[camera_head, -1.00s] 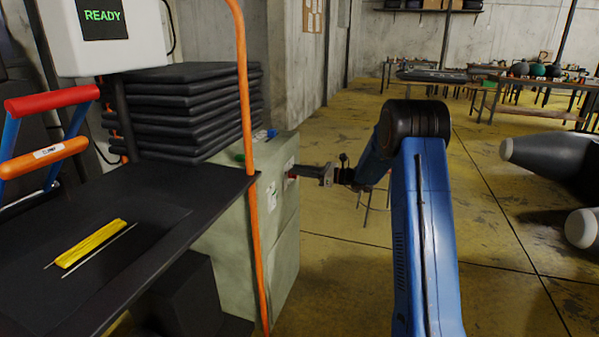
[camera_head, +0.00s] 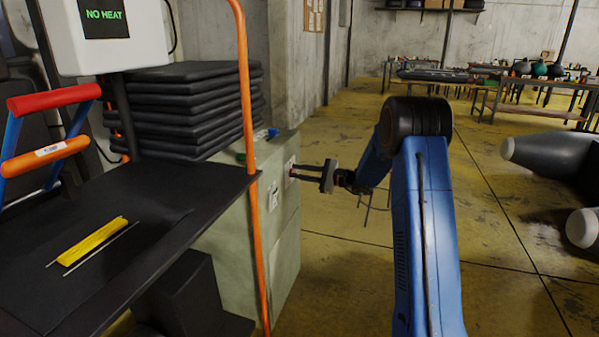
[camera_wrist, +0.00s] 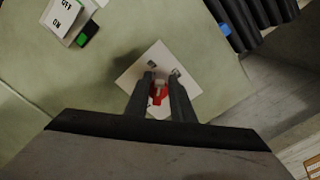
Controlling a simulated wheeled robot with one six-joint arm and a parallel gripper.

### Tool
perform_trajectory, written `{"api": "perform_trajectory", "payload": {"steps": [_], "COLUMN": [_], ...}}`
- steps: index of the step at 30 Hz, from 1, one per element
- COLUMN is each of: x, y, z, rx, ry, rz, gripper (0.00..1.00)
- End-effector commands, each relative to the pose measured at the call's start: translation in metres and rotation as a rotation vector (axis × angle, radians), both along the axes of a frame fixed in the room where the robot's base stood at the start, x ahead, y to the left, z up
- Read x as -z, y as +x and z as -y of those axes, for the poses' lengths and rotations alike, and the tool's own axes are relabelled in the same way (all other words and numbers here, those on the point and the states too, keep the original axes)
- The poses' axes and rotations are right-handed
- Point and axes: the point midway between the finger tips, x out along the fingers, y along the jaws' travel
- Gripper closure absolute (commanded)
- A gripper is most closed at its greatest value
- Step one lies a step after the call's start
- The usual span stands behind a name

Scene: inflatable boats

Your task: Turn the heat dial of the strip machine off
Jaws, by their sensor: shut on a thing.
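The strip machine's pale green cabinet (camera_head: 284,240) stands left of my arm. The heat dial (camera_wrist: 158,92) is red, on a white square plate (camera_wrist: 140,77) on the cabinet's side. My gripper (camera_head: 294,176) reaches the plate from the right. In the wrist view my gripper (camera_wrist: 160,84) has its two dark fingers on either side of the red dial, shut on it. The dial is partly hidden between the fingers, and the plate looks tilted in this view. The display (camera_head: 103,17) on the white box reads "NO HEAT".
An orange post (camera_head: 250,150) rises close in front of the cabinet. Black slabs (camera_head: 190,105) are stacked behind the dark table (camera_head: 125,215), which holds a yellow strip (camera_head: 88,242). Grey tubes (camera_head: 550,153) lie at the right. The floor between is clear.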

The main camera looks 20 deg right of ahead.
Motion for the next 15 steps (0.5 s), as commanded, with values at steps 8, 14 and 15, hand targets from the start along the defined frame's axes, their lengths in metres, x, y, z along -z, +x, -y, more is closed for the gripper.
{"api": "perform_trajectory", "payload": {"steps": [8, 14, 15], "x": [0.0100, 0.0113, 0.0115], "y": [-0.0027, -0.0034, -0.0034], "z": [0.0004, 0.0001, 0.0001], "rx": [0.004, 0.005, 0.005], "ry": [-0.124, -0.181, -0.188], "rz": [0.156, 0.235, 0.245], "gripper": [1.00, 1.00, 1.00]}}
